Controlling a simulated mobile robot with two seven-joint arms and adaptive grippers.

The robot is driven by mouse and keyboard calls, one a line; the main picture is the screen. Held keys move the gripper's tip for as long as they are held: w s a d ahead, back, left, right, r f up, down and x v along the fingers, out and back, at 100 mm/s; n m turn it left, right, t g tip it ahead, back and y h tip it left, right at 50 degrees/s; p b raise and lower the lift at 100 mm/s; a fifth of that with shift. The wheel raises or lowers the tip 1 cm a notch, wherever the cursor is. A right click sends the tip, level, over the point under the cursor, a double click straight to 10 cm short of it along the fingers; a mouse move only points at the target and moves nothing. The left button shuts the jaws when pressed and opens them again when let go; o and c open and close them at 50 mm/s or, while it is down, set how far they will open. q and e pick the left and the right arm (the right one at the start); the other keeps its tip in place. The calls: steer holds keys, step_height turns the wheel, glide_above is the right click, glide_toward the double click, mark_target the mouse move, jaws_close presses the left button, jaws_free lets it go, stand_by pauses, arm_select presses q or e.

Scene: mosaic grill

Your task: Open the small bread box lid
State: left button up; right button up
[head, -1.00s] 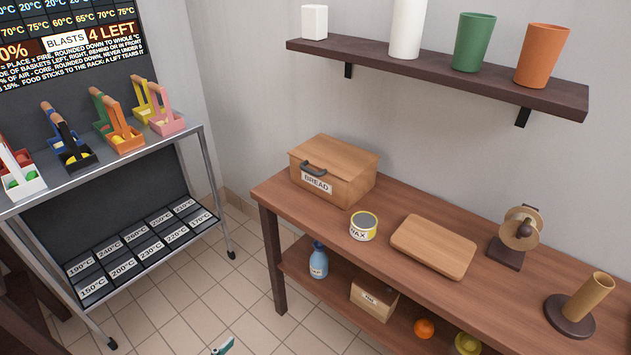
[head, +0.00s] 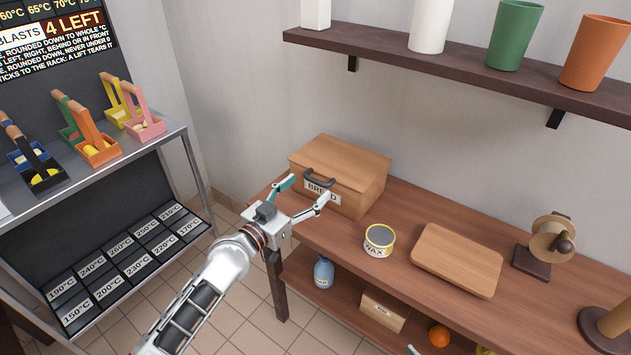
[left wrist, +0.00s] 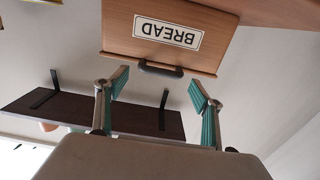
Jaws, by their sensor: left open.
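The wooden bread box (head: 366,190) stands at the left end of the wooden table, its lid (head: 343,157) down. A dark handle (head: 319,179) is on its front, above the BREAD label (head: 322,194). My left gripper (head: 305,192) is open in front of the box, its fingers apart and pointing at the front. In the left wrist view the box (left wrist: 118,38) appears upside down, and the handle (left wrist: 160,69) is just beyond the gap between the fingertips (left wrist: 158,88), with nothing held.
A wax tin (head: 379,240), a cutting board (head: 456,260) and a wooden roll stand (head: 541,246) are right of the box. A shelf (head: 450,72) with cups is above. A metal rack (head: 178,165) with small baskets stands at the left.

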mark_target(314, 182)
arm_select(q)
steer(key=x, duration=0.5)
steer(key=shift+b, duration=0.3)
steer(key=shift+a, duration=0.1)
steer(key=c, duration=1.6)
